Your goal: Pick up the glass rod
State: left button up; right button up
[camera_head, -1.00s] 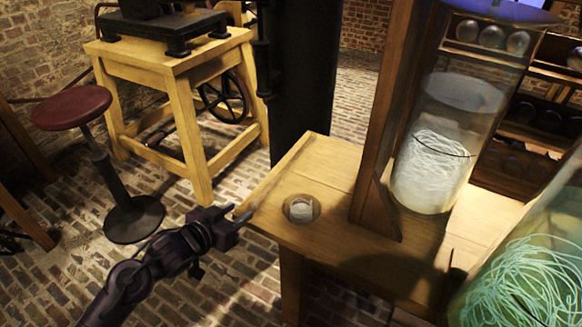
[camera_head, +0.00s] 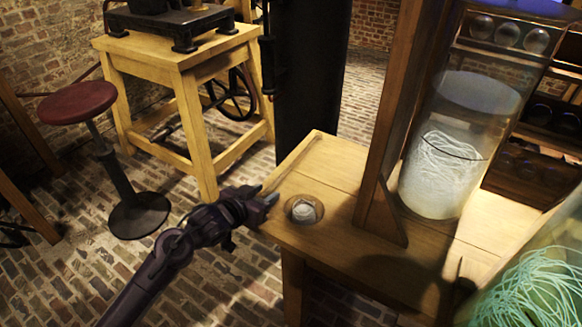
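I cannot make out the glass rod with certainty. A thin, pale line (camera_head: 291,162) runs along the left edge of the wooden table (camera_head: 330,170), and I cannot tell if it is a rod or the table's edge. A small clear glass piece (camera_head: 304,210) sits in a round dark recess in the tabletop. My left gripper (camera_head: 267,194) is at the table's left corner, just left of the recess. Its two dark fingertips are apart, and nothing shows between them. My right gripper is not in view.
A wooden post (camera_head: 392,120) rises from the table. Behind it stands a tall glass jar (camera_head: 440,190) of white strands; another jar (camera_head: 530,285) with greenish strands is at lower right. A red stool (camera_head: 78,102) and a wooden machine stand (camera_head: 180,62) are at left.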

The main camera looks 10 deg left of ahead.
pick_arm(q)
grip_shut()
